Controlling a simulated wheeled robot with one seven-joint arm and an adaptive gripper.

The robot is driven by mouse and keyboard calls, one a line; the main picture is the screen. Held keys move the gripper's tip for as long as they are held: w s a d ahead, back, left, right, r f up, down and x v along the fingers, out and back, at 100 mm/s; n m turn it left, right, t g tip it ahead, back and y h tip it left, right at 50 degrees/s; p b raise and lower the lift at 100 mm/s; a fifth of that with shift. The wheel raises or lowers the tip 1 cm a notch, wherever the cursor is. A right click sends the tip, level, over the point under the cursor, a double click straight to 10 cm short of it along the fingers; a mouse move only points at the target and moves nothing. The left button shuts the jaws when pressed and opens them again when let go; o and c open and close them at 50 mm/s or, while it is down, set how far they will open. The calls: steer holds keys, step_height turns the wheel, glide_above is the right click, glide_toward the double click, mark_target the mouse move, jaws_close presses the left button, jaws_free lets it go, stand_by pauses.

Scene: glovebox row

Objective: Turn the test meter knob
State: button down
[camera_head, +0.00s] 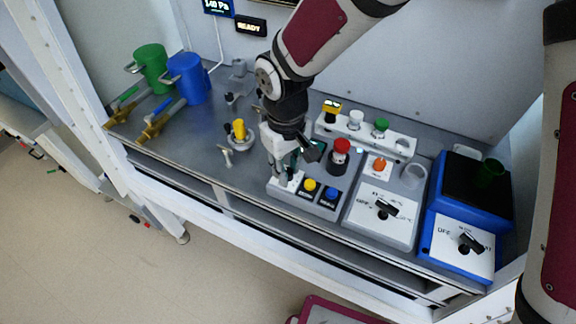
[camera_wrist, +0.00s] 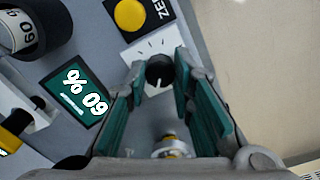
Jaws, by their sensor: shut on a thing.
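The test meter (camera_head: 318,205) is a grey box at the front of the bench, with a yellow button (camera_head: 309,185) and a blue button (camera_head: 331,194) on top. Its small dark knob (camera_wrist: 158,74) has a white pointer line and sits on a white marked plate. A green display (camera_wrist: 76,96) in the wrist view appears to read 60 %, upside down. My gripper (camera_head: 283,174) is over the left end of the meter. In the wrist view its teal-padded fingers (camera_wrist: 160,80) are shut on the knob from both sides. The gripper mostly hides the knob in the head view.

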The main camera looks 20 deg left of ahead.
steer(key=shift+n, duration=0.7)
steer(key=c, duration=1.4)
jaws_free()
steer(key=shift+o, duration=0.2)
step_height(320, 180, up, 12)
steer(key=shift+s, duration=0.1)
